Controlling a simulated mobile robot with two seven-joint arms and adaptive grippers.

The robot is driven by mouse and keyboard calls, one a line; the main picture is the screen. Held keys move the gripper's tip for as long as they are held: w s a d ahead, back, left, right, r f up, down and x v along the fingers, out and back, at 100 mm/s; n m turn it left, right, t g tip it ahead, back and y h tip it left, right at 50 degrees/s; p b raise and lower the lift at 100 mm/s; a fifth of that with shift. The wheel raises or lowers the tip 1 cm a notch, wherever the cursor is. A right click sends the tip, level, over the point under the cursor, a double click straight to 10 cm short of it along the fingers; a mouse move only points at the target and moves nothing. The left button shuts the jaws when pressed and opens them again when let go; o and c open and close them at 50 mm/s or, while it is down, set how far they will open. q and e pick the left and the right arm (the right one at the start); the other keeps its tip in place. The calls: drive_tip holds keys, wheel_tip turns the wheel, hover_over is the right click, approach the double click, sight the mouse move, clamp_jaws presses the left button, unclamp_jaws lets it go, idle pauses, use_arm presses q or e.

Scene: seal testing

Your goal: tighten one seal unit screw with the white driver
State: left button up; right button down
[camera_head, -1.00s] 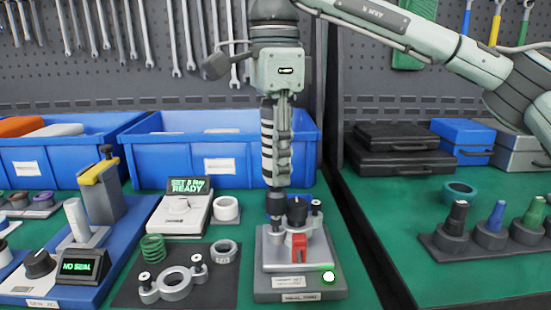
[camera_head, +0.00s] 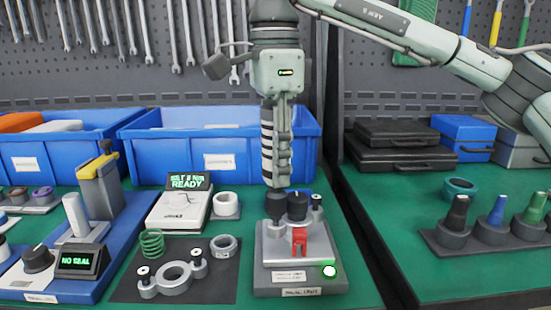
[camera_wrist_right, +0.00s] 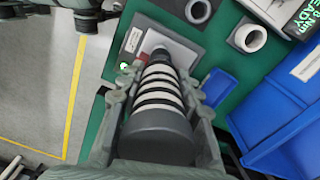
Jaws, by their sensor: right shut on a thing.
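My right gripper (camera_head: 276,165) points straight down in the head view, its fingers closed around a driver. The driver (camera_wrist_right: 162,110) shows black and white bands and a dark grey butt in the right wrist view. In the head view its dark lower end (camera_head: 275,205) is at the left rear of the grey seal unit (camera_head: 285,255). The screw under that end is hidden, so I cannot tell whether they touch.
A dark mat (camera_head: 215,285) holds a metal flange (camera_head: 173,278). A blue bin (camera_head: 160,155) stands behind. A holder (camera_head: 470,238) with coloured pieces is at right.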

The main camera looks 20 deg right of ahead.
drive_tip(key=shift+f+b, duration=0.3)
drive_tip(key=shift+f, duration=0.1)
drive_tip(key=shift+f, duration=0.3)
idle(1.7)
drive_tip(key=shift+r, duration=0.15)
drive_tip(key=shift+r+p, duration=2)
drive_tip(key=shift+r, duration=0.4)
